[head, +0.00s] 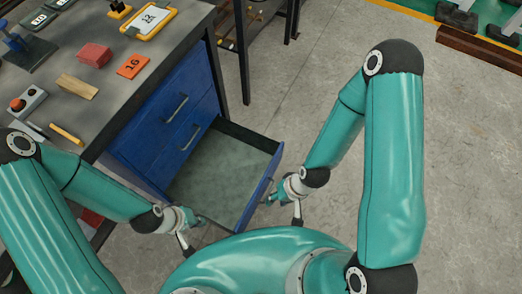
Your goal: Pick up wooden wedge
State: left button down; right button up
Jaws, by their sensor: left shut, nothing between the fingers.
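A light wooden piece (77,86), which looks like the wooden wedge, lies on the grey workbench top (125,75) at upper left. Its taper is hard to make out. My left gripper (199,220) is shut and empty, low beside the left side of the open drawer, well away from the wedge. My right gripper (268,199) is at the drawer's front panel, close to or touching it. Its fingers are too small to tell whether they are open or hold the drawer.
The blue cabinet's lower drawer (225,172) is pulled out and looks empty.

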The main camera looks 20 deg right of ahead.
aim_at(66, 83)
jog(key=k, duration=1.15)
jog(key=u, duration=0.1)
jog(key=i, duration=0.75)
jog(key=z, duration=0.5)
